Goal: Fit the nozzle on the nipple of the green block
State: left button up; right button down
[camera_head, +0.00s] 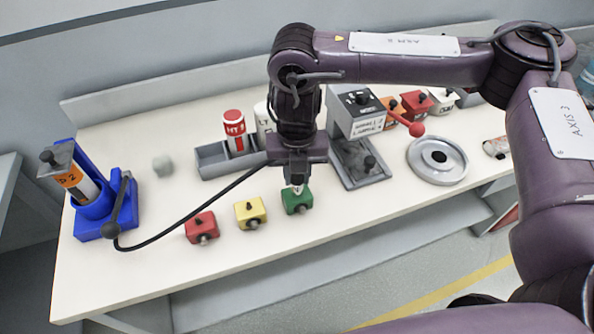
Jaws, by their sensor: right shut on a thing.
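The green block (302,203) stands on the table, at the right end of a row with a yellow block (250,212) and a red block (201,228). My right gripper (297,182) points down right above the green block and is shut on the nozzle (297,189) at the end of a black hose (195,222). The hose runs left to a blue pump (92,210) with a lever. The nozzle overlaps the green block's top in this view; I cannot tell whether it touches the nipple. My left gripper is not in view.
Behind the gripper are a grey tray (212,161) with red and white cans and a grey press (357,112) with a red-knobbed lever. A round metal dish (438,161) is at the right. Several small blocks stand at the back right.

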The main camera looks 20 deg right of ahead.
jog(key=c, duration=1.1)
grip_release()
jog(key=shift+r, duration=0.1)
